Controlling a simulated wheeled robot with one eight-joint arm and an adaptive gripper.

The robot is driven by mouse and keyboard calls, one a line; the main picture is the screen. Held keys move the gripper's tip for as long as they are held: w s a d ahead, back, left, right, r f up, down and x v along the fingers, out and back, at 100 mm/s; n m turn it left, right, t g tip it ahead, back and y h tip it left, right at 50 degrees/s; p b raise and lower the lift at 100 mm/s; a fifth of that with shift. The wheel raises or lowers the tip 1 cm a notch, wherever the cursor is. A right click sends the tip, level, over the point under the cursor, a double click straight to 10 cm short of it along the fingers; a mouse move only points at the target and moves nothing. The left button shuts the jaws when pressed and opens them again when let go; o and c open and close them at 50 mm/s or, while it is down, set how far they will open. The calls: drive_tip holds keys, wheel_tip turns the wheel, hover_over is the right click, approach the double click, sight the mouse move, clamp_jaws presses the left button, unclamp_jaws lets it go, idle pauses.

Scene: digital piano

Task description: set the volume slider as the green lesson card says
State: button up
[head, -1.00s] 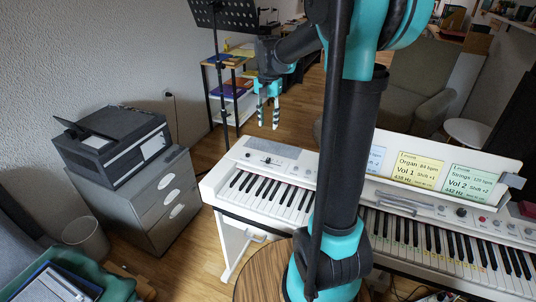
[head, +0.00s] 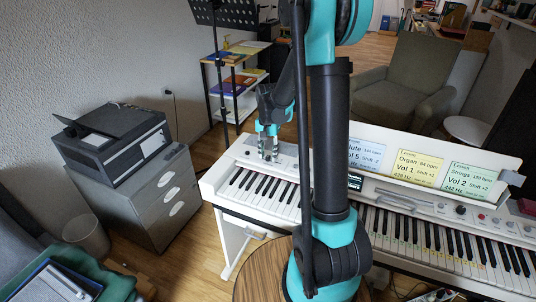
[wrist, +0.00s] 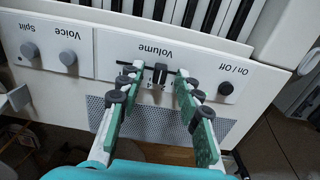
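The green lesson card (head: 470,181) stands on the piano's music rest, rightmost of three, and reads Strings, 120 bpm, Vol 2, 442 Hz, Shift +2. The volume slider (wrist: 160,73) is a dark knob in a slot under the upside-down word Volume in the wrist view. Part of its scale shows, including a 4; its exact setting is hard to read. My gripper (wrist: 159,80) is open, with one green-padded finger on each side of the knob and gaps between. In the head view my gripper (head: 268,150) is over the piano's left panel.
An On/Off button (wrist: 226,88) lies right of the slider in the wrist view. Voice (wrist: 67,57) and Split (wrist: 29,50) knobs lie left. The yellow card (head: 416,168) and blue card (head: 362,154) stand beside the green one. A grey printer (head: 115,143) stands left of the piano.

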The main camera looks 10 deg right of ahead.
drive_tip(key=shift+f, duration=0.15)
drive_tip(key=shift+c, duration=0.2)
clamp_jaws()
drive_tip(key=shift+w+a, duration=0.3)
drive_tip(key=shift+a, duration=0.15)
drive_tip(key=shift+o, duration=0.2)
unclamp_jaws()
